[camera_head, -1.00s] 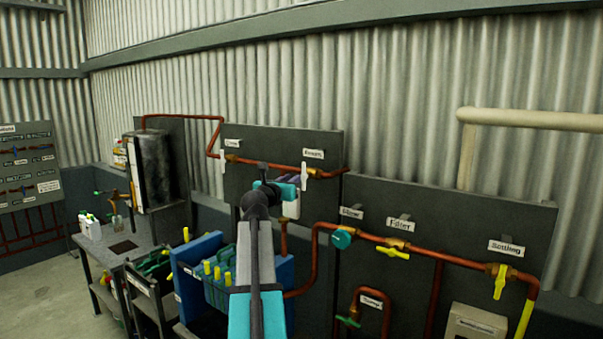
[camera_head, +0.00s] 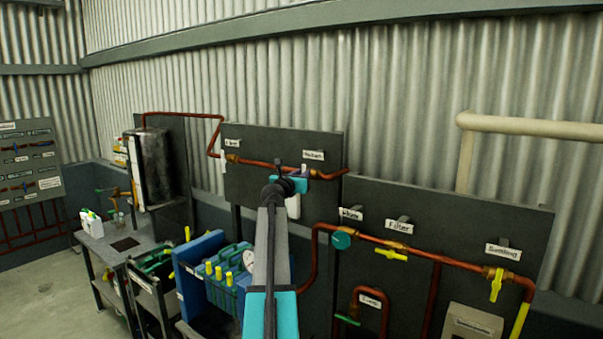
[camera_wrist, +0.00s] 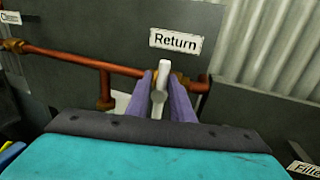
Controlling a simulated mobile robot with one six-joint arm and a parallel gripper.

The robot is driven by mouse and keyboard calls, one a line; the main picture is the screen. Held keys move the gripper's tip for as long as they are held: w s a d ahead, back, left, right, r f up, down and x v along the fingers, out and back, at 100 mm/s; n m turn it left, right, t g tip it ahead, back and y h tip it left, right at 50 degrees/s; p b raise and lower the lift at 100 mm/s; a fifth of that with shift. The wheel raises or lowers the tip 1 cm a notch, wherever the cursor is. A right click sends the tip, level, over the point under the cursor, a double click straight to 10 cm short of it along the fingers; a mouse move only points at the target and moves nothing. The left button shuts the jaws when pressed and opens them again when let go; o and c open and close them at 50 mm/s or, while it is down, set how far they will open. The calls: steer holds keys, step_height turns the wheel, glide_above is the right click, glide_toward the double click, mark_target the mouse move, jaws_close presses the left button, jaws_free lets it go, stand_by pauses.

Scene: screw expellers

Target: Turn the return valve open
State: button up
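The return valve's white lever handle (camera_wrist: 163,76) stands upright in the wrist view, just below the "Return" label (camera_wrist: 176,41). My gripper (camera_wrist: 159,82) has its two purple fingers apart, one on each side of the handle. Whether either finger touches the handle is hard to see. In the head view my gripper (camera_head: 302,172) is in front of the return valve at the right part of the upper dark panel (camera_head: 272,150). It hides most of the valve there. The copper pipe (camera_wrist: 85,60) runs across the panel to the valve.
Another labelled valve (camera_head: 232,158) sits at the left end of the same pipe. A lower panel at right carries the teal-handled valve (camera_head: 341,240), the yellow filter valve handle (camera_head: 391,253) and the yellow settling valve handle (camera_head: 496,285). Blue equipment (camera_head: 205,255) stands left of my arm.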

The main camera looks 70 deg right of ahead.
steer(key=shift+d, duration=0.85)
